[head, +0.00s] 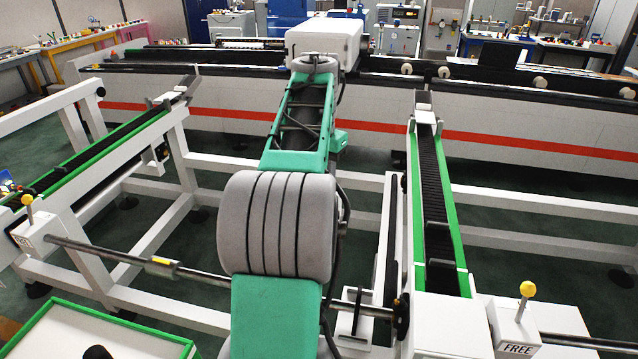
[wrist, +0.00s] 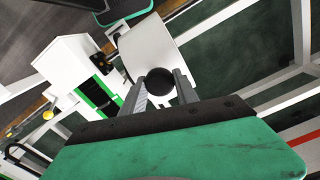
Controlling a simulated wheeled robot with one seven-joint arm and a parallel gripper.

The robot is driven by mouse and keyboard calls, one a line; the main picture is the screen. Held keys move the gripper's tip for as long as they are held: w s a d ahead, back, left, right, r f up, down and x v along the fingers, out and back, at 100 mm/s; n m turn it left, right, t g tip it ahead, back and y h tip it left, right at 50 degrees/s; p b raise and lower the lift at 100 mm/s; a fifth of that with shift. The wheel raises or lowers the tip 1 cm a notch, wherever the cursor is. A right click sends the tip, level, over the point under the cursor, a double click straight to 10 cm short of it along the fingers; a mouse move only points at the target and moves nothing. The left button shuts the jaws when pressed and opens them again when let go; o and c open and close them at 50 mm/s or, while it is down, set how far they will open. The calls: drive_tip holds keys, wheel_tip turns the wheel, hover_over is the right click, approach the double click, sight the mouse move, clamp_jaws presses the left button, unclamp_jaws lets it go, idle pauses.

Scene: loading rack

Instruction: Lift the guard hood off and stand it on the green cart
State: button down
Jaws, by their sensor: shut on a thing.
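In the wrist view, my gripper (wrist: 160,88) has its two grey fingers closed around a black ball knob (wrist: 158,80). The knob belongs to a white panel-like piece, which I take for the guard hood (wrist: 165,48). Whether the hood rests on anything below is not clear. A green-rimmed, pale-topped surface, apparently the green cart (head: 154,326), is cut off at the bottom left, with a dark rounded object (head: 97,352) at the frame edge.
Green-sided conveyors stand at the left (head: 95,150) and right (head: 434,200). Yellow-knobbed levers (head: 28,200) (head: 527,290) stick up near their ends. A metal bar (head: 120,256) runs across between them. White frame rails surround gaps of dark green floor. A long white machine with a red stripe (head: 480,138) lies behind.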

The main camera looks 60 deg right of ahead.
drive_tip(key=shift+r, duration=2.05)
